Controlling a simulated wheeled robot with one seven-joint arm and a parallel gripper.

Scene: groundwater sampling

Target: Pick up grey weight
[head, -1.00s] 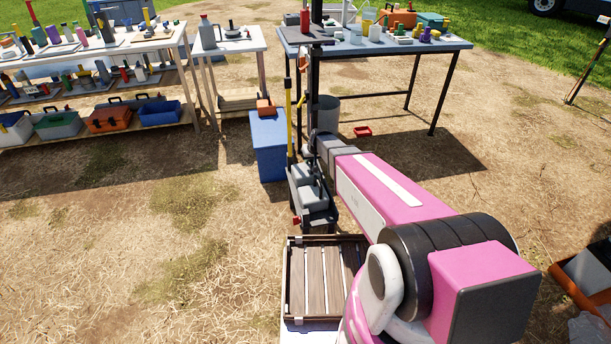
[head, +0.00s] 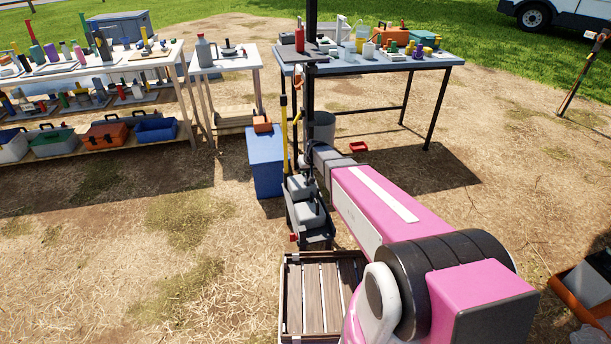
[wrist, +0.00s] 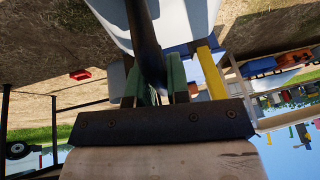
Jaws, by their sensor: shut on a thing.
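Two pale grey block weights sit in a dark caddy (head: 310,238) below the end of my arm in the head view; the grey weight (head: 309,213) is the nearer one. In the wrist view a large pale grey body (wrist: 192,22) fills the top, with a dark bar (wrist: 146,45) running down from it. The green fingers of my gripper (wrist: 154,85) are closed around the lower end of this bar, which looks like the weight's handle. The fingertips are hidden in the head view.
A slatted tray (head: 320,295) lies in front. A blue box (head: 267,160), a yellow pole (head: 284,125) and a dark upright post (head: 310,75) stand close to the caddy. A grey bucket (head: 324,130) is behind. Open ground lies left and right.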

